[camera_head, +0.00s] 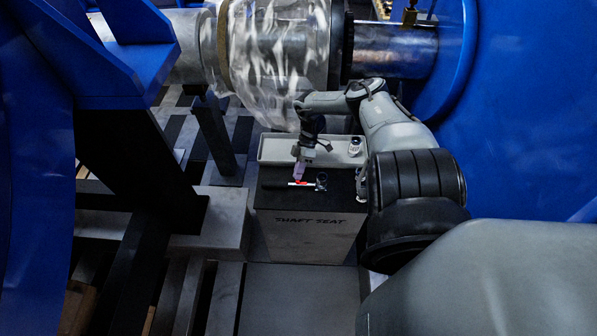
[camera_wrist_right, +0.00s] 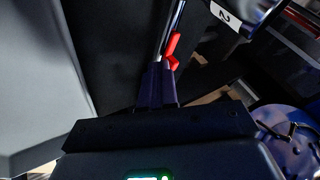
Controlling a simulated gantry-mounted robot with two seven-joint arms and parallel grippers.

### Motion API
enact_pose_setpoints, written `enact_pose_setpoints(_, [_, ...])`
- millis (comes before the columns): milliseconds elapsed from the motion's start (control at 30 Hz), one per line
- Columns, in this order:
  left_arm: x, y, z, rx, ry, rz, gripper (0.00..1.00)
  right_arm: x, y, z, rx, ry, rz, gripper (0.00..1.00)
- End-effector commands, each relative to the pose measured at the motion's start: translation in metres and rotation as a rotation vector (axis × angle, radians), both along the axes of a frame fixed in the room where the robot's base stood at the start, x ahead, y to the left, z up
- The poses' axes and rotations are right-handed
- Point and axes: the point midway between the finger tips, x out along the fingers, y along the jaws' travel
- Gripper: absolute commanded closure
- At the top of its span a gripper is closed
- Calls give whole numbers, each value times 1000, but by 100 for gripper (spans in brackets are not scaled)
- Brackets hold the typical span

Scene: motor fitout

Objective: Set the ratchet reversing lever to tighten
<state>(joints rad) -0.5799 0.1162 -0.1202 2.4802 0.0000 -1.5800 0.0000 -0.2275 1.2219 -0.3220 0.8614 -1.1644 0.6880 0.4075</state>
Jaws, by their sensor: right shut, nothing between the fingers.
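The ratchet (camera_head: 309,184) lies on the dark top of the box marked SHAFT SEAT in the head view. Its black handle is at the left, its bright shaft in the middle and a dark round end at the right. A red lever (camera_head: 301,181) shows on it, and it also shows in the right wrist view (camera_wrist_right: 173,50), just beyond the fingertips. My right gripper (camera_head: 299,172) is shut and empty, with its tips pointing down at the ratchet close to the lever. Whether they touch it I cannot tell. My left gripper is not in view.
The SHAFT SEAT box (camera_head: 305,238) has a pale tray (camera_head: 275,148) at its back. A white-and-dark cylindrical part (camera_head: 354,146) stands at the tray's right. A shaft in clear wrap (camera_head: 275,60) hangs above and behind. Blue housings close in both sides.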

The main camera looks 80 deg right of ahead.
Motion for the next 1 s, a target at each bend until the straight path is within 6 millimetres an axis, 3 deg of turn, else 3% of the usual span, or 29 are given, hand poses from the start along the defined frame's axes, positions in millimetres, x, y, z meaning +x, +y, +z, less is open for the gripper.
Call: enact_pose_setpoints(1000, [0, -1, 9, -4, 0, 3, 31, -16, -1, 0, 1, 1, 0, 100])
